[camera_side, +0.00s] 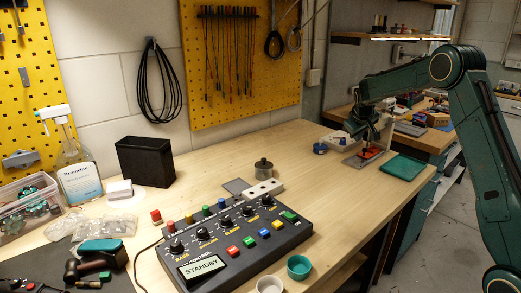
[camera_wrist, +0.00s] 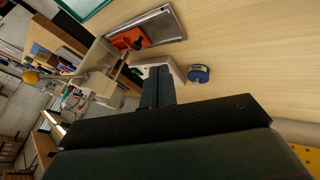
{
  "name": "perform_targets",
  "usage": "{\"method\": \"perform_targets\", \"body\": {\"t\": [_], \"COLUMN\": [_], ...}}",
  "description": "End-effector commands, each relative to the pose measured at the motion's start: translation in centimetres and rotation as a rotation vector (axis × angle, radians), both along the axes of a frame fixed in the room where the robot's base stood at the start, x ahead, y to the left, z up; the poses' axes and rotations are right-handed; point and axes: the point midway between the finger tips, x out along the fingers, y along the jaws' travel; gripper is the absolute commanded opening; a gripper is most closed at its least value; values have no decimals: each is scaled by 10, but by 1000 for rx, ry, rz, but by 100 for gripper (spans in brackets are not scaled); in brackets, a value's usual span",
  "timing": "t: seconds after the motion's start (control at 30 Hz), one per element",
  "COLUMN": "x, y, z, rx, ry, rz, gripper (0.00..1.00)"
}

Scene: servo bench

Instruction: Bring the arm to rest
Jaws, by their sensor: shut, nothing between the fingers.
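My gripper (camera_side: 366,142) is at the right of the bench in the side view, above or beside an orange piece (camera_side: 371,154) on a grey plate; I cannot tell the exact gap. In the wrist view my gripper's dark fingers (camera_wrist: 157,74) are together, with nothing seen between them. The orange piece (camera_wrist: 129,39) lies on the grey metal plate (camera_wrist: 165,25), apart from the fingertips in the picture. A white bracket-like fixture (camera_side: 335,140) stands behind, partly hidden by my arm.
A blue round spool (camera_side: 320,148) sits left of the gripper. A green mat (camera_side: 403,167) lies to the right. Bare wood (camera_side: 325,185) lies between.

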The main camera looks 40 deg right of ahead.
Motion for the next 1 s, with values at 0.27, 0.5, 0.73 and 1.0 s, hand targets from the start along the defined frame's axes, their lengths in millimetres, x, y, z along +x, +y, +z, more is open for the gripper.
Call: {"method": "perform_targets", "body": {"t": [0.27,0.5,0.73,1.0], "x": [-4,-22,-52,-99], "y": [23,76,133,196], "z": [20,59,93,121], "rx": [19,68,124,190], "ry": [-19,-51,-80,-104], "rz": [18,56,98,150], "gripper": [0,0,0,0]}}
